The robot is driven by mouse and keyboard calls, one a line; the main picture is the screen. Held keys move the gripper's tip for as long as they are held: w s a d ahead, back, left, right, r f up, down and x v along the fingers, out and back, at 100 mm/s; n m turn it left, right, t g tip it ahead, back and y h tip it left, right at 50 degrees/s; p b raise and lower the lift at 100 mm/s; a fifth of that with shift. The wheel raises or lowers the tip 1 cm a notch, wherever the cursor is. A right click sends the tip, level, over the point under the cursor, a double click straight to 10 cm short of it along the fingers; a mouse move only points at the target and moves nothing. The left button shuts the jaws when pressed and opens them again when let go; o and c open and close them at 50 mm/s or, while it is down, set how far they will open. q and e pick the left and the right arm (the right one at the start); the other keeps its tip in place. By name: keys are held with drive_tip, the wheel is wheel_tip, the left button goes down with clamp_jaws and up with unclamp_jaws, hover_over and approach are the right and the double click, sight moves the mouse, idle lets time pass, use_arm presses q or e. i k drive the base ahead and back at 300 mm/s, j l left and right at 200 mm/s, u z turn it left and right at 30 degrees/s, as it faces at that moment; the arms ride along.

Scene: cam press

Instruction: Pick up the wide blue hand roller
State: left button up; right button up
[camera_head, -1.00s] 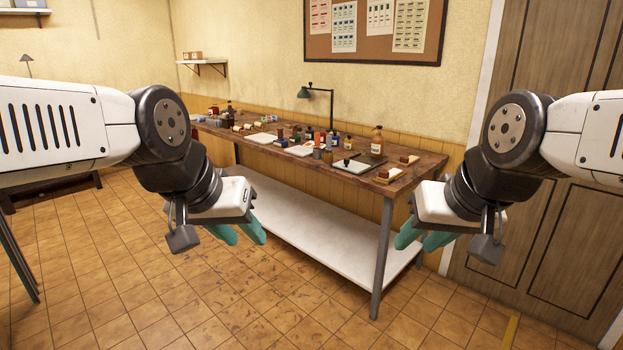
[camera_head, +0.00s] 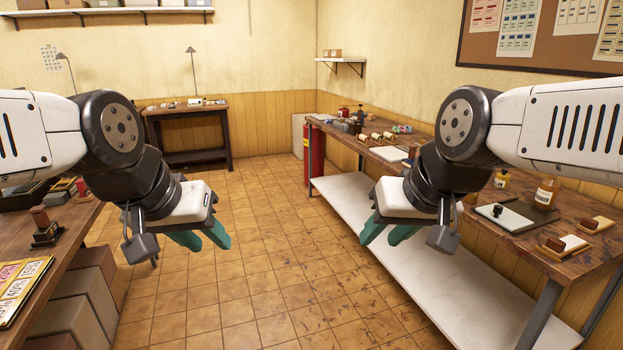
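Several small rollers lie near the far end of the right-hand workbench (camera_head: 450,178). Some have pale cream cylinders, such as one cream roller (camera_head: 376,137). Small bluish items (camera_head: 402,129) lie just beyond them, but they are too small to tell whether one is the wide blue hand roller. My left gripper (camera_head: 201,236) is open and empty over the open floor, with teal fingers apart. My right gripper (camera_head: 387,231) is open and empty in front of the workbench's near long side. Its arm hides part of the bench top. Both are well short of the rollers.
A table with stamps (camera_head: 45,228) and price cards stands at the left, with boxes (camera_head: 82,302) beneath. A small desk (camera_head: 190,110) stands at the back. A red extinguisher (camera_head: 315,155) stands by the workbench's far end. The tiled floor (camera_head: 245,290) between the tables is clear.

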sight(408, 162)
drive_tip(key=i+z, duration=0.1)
drive_tip(key=i, duration=0.5)
drive_tip(key=i+j+z, duration=0.1)
drive_tip(key=i, duration=0.5)
drive_tip(key=i+z, duration=0.4)
drive_tip(key=i+j+z, duration=0.15)
drive_tip(key=i+z, duration=0.25)
drive_tip(key=i+j+z, duration=0.2)
drive_tip(key=z, duration=0.25)
drive_tip(key=i+j+z, duration=0.75)
drive_tip(key=j, duration=0.2)
drive_tip(key=j+z, duration=0.2)
drive_tip(key=i+j, duration=0.05)
